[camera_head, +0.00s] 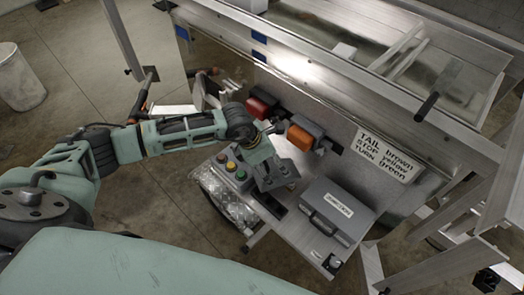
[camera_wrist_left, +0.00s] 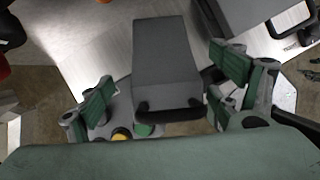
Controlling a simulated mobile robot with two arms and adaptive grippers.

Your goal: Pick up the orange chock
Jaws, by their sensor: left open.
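I cannot make out a thing that is surely the orange chock. An orange block (camera_head: 306,132) with a grey side sits against the trailer panel; it may be a lamp. My left gripper (camera_head: 277,174) points down over the ledge beside the button box, left of and below that block. In the left wrist view my left gripper (camera_wrist_left: 164,92) is open, its green-padded fingers apart on either side of a grey block (camera_wrist_left: 165,55). I cannot tell how far below the fingers this block lies. An orange-red thing (camera_wrist_left: 4,66) is cut off at the left edge. My right gripper is not in view.
A button box (camera_head: 233,174) stands left of the gripper, and a grey case (camera_head: 338,210) right of it. A red lamp-like block (camera_head: 261,104) and a wiring sign (camera_head: 384,157) are on the panel. The trailer frame (camera_head: 330,72) runs behind. A bin (camera_head: 18,80) stands far left.

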